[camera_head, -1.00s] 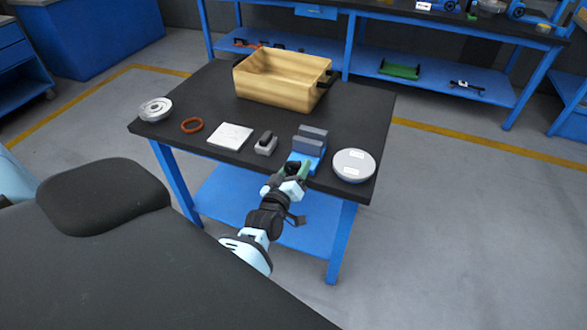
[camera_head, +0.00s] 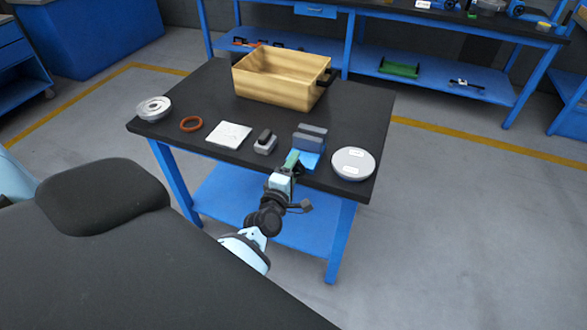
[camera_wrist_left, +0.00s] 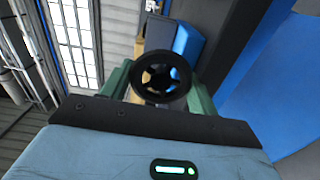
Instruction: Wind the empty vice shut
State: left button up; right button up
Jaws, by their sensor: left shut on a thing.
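The vice (camera_head: 309,141) stands at the front edge of the dark table, with two grey jaws on a blue body. Its jaws are close together with nothing visible between them; I cannot tell whether they touch. Its blue body also shows in the left wrist view (camera_wrist_left: 189,46). My left gripper (camera_head: 292,160) is at the near side of the vice, with green fingers. In the left wrist view, the black spoked handwheel (camera_wrist_left: 160,76) sits between the fingers, and the gripper is shut on it. In the head view the gripper hides the handwheel. My right gripper is not in view.
On the table (camera_head: 225,103) are a wooden box (camera_head: 270,90), a round grey-white lidded part (camera_head: 353,163) right of the vice, a small grey block (camera_head: 265,143), a white plate (camera_head: 229,135), an orange ring (camera_head: 190,124) and a metal flanged part (camera_head: 154,108).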

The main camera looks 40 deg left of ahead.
pick_arm(q)
jog(key=n, duration=0.4)
jog(key=shift+f+n+b, duration=0.2)
jog(key=shift+n+b, duration=0.1)
jog(key=shift+b, duration=0.05)
jog(key=n+b, duration=0.1)
jog(key=n, duration=0.4)
jog(key=shift+d, duration=0.1)
jog(key=n, duration=0.5)
jog(key=shift+d+n, duration=0.1)
jog(key=shift+n, duration=1.9)
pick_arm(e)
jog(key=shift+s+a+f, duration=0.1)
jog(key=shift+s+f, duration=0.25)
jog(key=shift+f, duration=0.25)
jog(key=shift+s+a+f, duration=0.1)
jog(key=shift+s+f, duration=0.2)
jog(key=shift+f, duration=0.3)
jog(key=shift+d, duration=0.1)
pick_arm(q)
jog(key=o, duration=1)
jog(key=shift+c, duration=0.2)
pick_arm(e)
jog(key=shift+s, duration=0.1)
